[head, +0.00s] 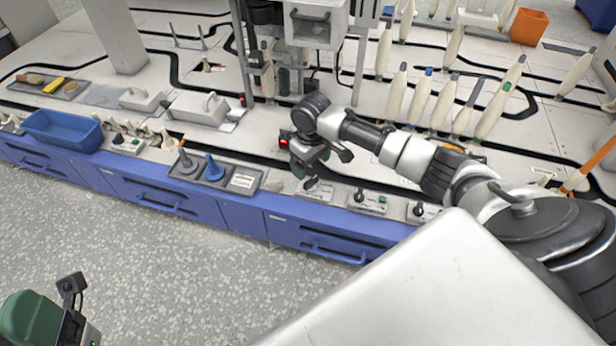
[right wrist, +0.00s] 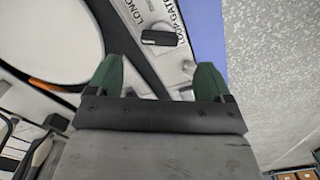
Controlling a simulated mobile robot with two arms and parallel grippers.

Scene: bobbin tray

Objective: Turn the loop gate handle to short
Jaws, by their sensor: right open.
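The loop gate handle (right wrist: 158,37) is a short black bar on a pale panel, lying crosswise in the right wrist view. The words LONG and LOOP GATE are printed beside it; the smaller lettering is hard to read. My right gripper (right wrist: 158,80) has two green fingertips spread wide apart. The handle lies just beyond them, roughly centred between them, with no visible contact. In the head view my right gripper (head: 312,172) points down over a control plate at the bench's front edge and partly hides it. Part of my left gripper (head: 70,300) shows at the lower left, its fingertips unclear.
Similar knob plates stand to the right (head: 367,200) and further left (head: 128,143). A grey tray (head: 262,176) with pegs is left of my right gripper. A blue bin (head: 62,132) and several pale bobbins stand on the bench. The speckled floor in front is clear.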

